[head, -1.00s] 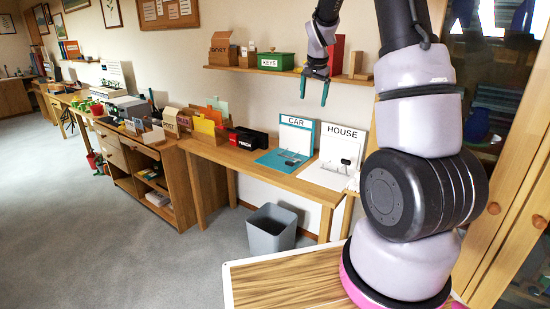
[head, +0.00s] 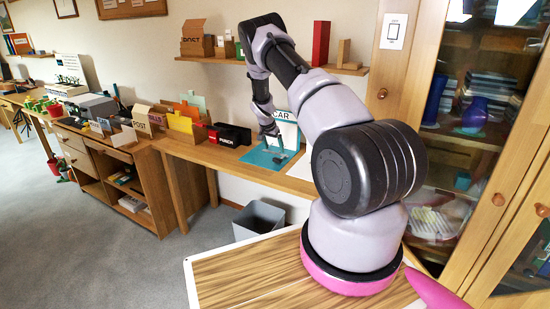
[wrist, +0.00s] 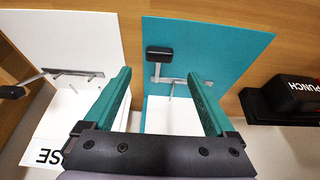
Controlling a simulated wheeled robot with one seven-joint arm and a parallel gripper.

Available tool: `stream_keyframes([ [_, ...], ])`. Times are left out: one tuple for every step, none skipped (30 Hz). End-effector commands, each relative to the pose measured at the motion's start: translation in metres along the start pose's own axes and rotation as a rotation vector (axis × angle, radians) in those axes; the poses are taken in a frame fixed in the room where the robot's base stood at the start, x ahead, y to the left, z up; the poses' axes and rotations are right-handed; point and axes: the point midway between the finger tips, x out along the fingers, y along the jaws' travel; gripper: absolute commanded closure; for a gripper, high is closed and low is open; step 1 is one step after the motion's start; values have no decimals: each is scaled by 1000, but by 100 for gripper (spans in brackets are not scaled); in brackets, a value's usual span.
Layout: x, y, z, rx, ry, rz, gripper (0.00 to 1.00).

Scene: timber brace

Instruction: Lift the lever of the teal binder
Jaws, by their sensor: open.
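The teal binder (wrist: 225,45) lies open on the desk, its CAR cover upright against the wall; it also shows in the head view (head: 260,160). Its lever (wrist: 158,53) has a black knob on a metal arm, near the metal ring mechanism on the teal base. My gripper (wrist: 158,74) is open and empty. In the wrist view its teal fingers frame the binder, with the lever knob between and beyond the fingertips. In the head view my gripper (head: 272,138) is in front of the CAR cover. The exact gap to the lever cannot be told.
A white HOUSE binder (wrist: 75,40) with a similar lever (wrist: 15,91) stands close at the left in the wrist view; my arm mostly hides it in the head view. A black PUNCH box (wrist: 295,97) is at the right. A shelf (head: 345,70) runs above.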

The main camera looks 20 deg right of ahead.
Motion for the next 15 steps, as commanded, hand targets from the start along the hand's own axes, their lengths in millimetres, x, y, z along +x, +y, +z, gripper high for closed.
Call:
stream_keyframes([
  [12, 1, 0, 0, -1, 2, 10],
  [18, 2, 0, 0, -1, 3, 10],
  [26, 2, 0, 0, -1, 3, 10],
  [32, 1, 0, 0, -1, 2, 10],
  [37, 2, 0, -1, -2, 3, 10],
  [44, 1, 0, 0, -1, 2, 10],
  [49, 2, 0, 0, -2, 2, 10],
  [53, 1, 0, 0, -2, 2, 10],
  [58, 1, 0, 0, -1, 1, 10],
  [62, 1, 0, 0, -2, 1, 10],
  [65, 1, 0, 0, -1, 1, 10],
  [68, 0, 0, 0, -1, 0, 10],
  [70, 0, 0, 0, -1, 0, 10],
  [72, 0, 0, -1, -1, 1, 10],
  [74, 1, 0, -1, -1, 1, 10],
])
